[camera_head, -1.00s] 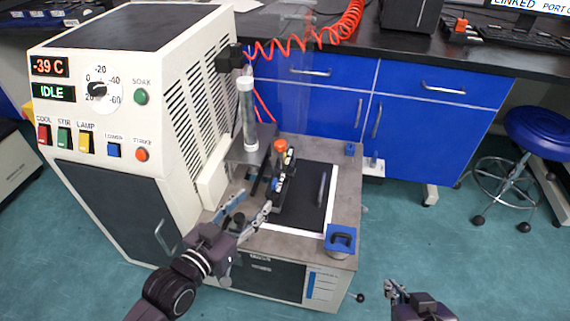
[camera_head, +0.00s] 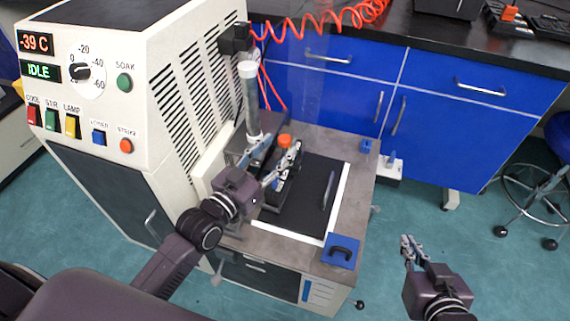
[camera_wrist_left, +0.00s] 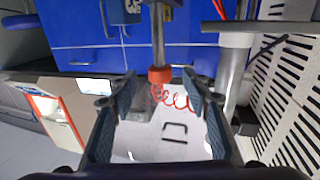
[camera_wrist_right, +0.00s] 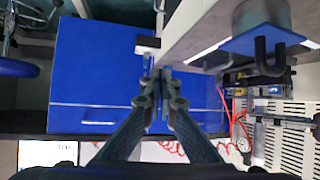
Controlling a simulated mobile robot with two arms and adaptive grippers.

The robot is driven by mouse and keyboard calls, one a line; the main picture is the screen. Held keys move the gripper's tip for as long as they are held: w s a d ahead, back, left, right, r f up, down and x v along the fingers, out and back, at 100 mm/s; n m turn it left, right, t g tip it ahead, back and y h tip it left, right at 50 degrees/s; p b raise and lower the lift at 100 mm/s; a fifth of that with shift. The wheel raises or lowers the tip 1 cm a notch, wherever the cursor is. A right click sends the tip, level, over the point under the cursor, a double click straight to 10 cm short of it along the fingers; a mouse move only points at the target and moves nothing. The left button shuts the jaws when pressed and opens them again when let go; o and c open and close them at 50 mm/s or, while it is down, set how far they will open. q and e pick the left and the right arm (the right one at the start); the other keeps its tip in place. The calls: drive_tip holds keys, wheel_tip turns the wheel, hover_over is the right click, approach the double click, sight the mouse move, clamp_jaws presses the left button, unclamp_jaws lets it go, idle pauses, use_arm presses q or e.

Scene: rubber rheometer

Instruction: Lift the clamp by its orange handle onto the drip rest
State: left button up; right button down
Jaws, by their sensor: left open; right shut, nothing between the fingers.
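The clamp's orange handle (camera_head: 285,141) stands on the machine deck, beside a dark block with small fittings. In the left wrist view the orange handle (camera_wrist_left: 160,75) is at the end of a grey rod (camera_wrist_left: 158,38). My left gripper (camera_head: 279,153) is open close to the handle. In the left wrist view its fingers (camera_wrist_left: 160,84) are on both sides of the handle, with gaps. My right gripper (camera_head: 407,242) is shut and empty, over the floor right of the machine; its fingertips meet in the right wrist view (camera_wrist_right: 160,78). I cannot tell which part is the drip rest.
An orange coiled hose (camera_head: 320,20) hangs behind.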

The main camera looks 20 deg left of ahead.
sight(281, 144)
use_arm(q)
drive_tip(key=b+x, duration=0.1)
drive_tip(key=x, duration=0.2)
drive_tip(key=shift+w+f, duration=0.15)
drive_tip(key=shift+w, duration=0.1)
drive_tip(key=shift+w+d, duration=0.15)
drive_tip(key=shift+w, duration=0.1)
clamp_jaws()
use_arm(e)
drive_tip(key=w+a+r+t+y, duration=0.1)
drive_tip(key=w+r+t, duration=0.2)
drive_tip(key=r, duration=0.3)
drive_tip(key=shift+w+a, duration=0.25)
drive_tip(key=shift+a, duration=0.1)
